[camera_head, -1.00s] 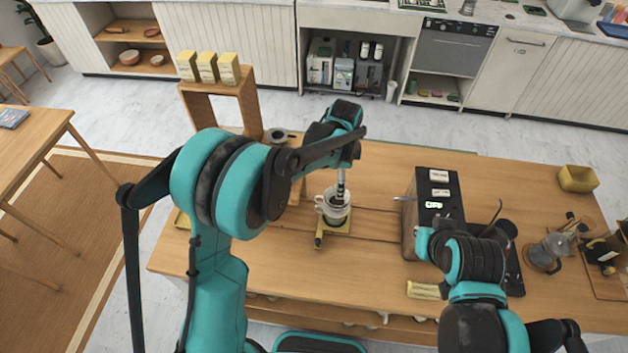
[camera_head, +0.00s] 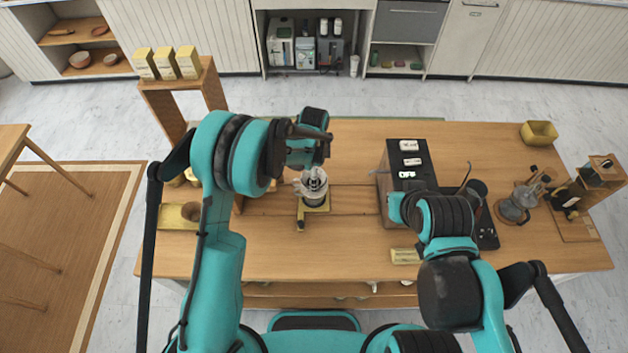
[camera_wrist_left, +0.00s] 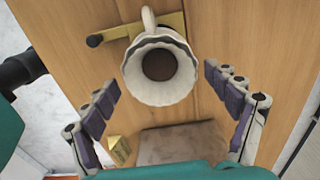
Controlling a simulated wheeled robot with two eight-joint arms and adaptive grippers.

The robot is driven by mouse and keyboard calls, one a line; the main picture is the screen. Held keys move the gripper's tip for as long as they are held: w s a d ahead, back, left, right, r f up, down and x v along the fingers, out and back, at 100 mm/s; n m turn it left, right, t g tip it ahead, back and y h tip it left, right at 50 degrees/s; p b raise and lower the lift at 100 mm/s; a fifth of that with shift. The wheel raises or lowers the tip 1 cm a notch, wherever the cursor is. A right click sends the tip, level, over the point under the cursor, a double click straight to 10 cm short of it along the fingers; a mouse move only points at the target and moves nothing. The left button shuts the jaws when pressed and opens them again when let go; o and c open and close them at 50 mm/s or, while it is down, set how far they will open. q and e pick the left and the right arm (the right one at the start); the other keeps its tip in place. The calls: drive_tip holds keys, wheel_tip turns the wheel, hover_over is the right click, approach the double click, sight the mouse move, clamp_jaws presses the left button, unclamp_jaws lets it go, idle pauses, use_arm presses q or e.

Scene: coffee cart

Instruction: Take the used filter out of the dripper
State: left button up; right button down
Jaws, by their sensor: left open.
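The dripper (camera_head: 300,188) stands over a brass-coloured base on the wooden cart top; its handle (camera_wrist_left: 149,18) shows in the left wrist view. A pale used filter with a wavy rim (camera_wrist_left: 135,88) sits in it, with dark brown grounds (camera_wrist_left: 159,65) at the bottom. My left gripper (camera_head: 315,178) is above the dripper. In the left wrist view its fingers (camera_wrist_left: 159,76) are spread wide on both sides of the filter, open and empty, with visible gaps. My right arm is bent over the right of the cart, its gripper hidden.
A black machine (camera_head: 396,175) stands right of the dripper. A wooden stand (camera_head: 168,100) with yellow boxes is at the left. A brass bowl (camera_head: 540,133) and a glass pot (camera_head: 515,208) are at the right. The wood between dripper and machine is clear.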

use_arm(q)
drive_tip(key=c, duration=0.8)
drive_tip(key=shift+r, duration=0.1)
